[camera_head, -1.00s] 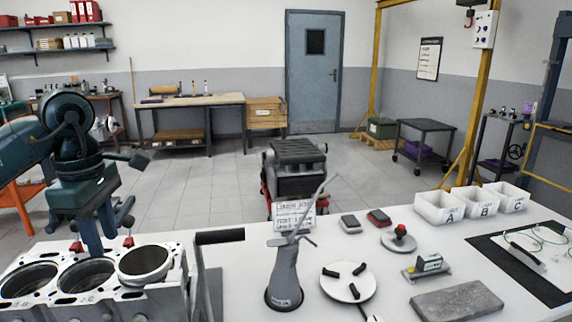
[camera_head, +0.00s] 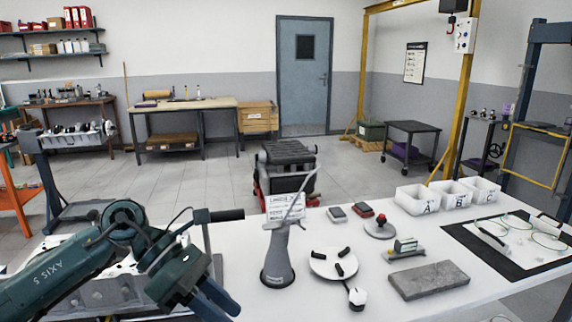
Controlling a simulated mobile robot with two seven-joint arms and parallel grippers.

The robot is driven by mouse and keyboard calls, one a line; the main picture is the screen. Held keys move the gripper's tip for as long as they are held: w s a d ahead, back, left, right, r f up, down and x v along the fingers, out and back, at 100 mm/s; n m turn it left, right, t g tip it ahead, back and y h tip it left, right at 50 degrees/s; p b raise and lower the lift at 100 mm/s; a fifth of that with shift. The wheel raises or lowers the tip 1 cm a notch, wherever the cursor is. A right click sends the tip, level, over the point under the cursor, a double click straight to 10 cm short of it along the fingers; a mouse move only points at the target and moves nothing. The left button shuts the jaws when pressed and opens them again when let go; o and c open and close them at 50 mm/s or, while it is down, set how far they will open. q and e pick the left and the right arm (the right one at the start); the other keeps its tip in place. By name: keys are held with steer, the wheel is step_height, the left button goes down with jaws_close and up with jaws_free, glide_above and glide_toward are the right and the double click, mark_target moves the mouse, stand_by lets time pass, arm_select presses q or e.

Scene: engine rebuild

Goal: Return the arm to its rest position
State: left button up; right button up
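My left arm (camera_head: 62,283) comes in from the lower left. Its dark teal gripper (camera_head: 216,306) points down and to the right, low over the table's front left part. No object shows in the fingers, but their tips are near the frame's bottom edge and I cannot tell how far apart they are. The arm covers most of the engine block (camera_head: 75,290), so its bores and the liner are hidden. My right arm is not in view.
A black-handled stand (camera_head: 222,215) rises just behind the gripper. A grey cone-shaped tool (camera_head: 279,262), a round white plate (camera_head: 318,268) and a grey slab (camera_head: 428,280) stand to the right. White bins (camera_head: 417,200) sit farther back.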

arm_select(q)
steer(key=s+d+r+n+t+h+p, duration=0.1)
steer(key=s+d+r+n+h, duration=0.2)
steer(key=d+n+h, duration=0.55)
steer(key=w+a+f+n+t+y+p, duration=0.1)
steer(key=w+a+f+n+t+y, duration=0.3)
steer(key=n+t, duration=0.8)
steer(key=a+f+n+t+y+p, duration=0.1)
steer(key=a+f+n+t+y, duration=0.4)
steer(key=n, duration=1.2)
steer(key=s+a+f+n+g+y, duration=0.2)
steer(key=s+f+n, duration=0.4)
steer(key=f, duration=0.3)
steer(key=s+a+f+n+g+y, duration=0.2)
steer(key=s+f+n+y, duration=0.2)
steer(key=f, duration=0.6)
steer(key=s+n, duration=0.2)
steer(key=s, duration=0.1)
steer(key=shift+f, duration=0.2)
steer(key=shift+a, duration=0.1)
